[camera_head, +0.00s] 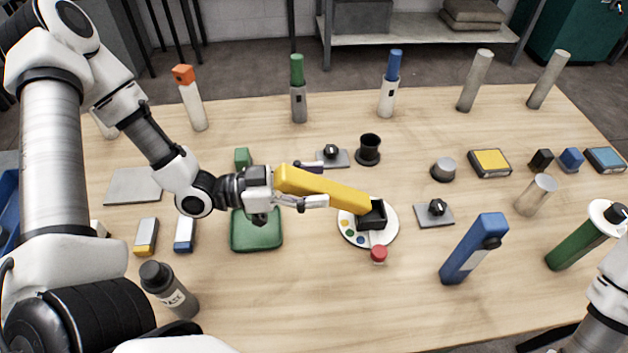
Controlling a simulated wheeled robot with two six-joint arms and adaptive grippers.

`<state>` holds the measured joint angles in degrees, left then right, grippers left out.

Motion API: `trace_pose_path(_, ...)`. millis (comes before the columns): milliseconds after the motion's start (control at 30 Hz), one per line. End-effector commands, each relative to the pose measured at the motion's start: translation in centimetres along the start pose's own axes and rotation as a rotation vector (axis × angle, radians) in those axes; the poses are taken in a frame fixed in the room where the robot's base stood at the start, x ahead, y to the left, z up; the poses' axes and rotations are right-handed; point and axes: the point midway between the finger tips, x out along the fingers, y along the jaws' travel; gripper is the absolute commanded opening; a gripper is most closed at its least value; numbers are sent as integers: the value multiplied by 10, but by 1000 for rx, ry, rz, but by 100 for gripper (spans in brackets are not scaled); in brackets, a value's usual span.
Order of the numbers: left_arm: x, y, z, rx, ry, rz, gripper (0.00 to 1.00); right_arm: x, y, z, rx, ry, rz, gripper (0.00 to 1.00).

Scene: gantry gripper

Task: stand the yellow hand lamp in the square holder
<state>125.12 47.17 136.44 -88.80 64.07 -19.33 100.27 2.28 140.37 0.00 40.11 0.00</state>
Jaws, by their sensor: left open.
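The yellow hand lamp (325,189) is a long yellow bar, strongly tilted, with its right end low and its left end at my left gripper. A black square holder (372,217) stands on a white round plate with coloured dots. The lamp's right end overlaps the holder's rim; I cannot tell whether it is inside. My left gripper (318,184) is open, with its fingers by the lamp's left and middle part. The lamp partly hides the gripper and the holder. My right arm shows at the lower right edge, but its gripper does not show clearly.
A red-capped piece (379,255) is just in front of the plate. Knob plates (434,213), a black cup (369,149) and a blue lamp (473,250) stand nearby. The front middle is clear.

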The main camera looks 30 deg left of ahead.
Motion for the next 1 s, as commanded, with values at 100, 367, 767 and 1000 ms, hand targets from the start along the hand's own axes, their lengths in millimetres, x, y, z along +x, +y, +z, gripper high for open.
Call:
trace_pose_path(100,0,0,0,0,0,1,66,0,0,0,0,0,0,0)
trace_pose_path(367,0,0,0,0,0,1,100,0,0,0,0,0,0,0)
trace_pose_path(767,0,-1,-14,4,4,-2,100,0,0,0,0,0,0,0)
trace_pose_path(1000,0,-1,-63,6,9,-1,100,0,0,0,0,0,0,0)
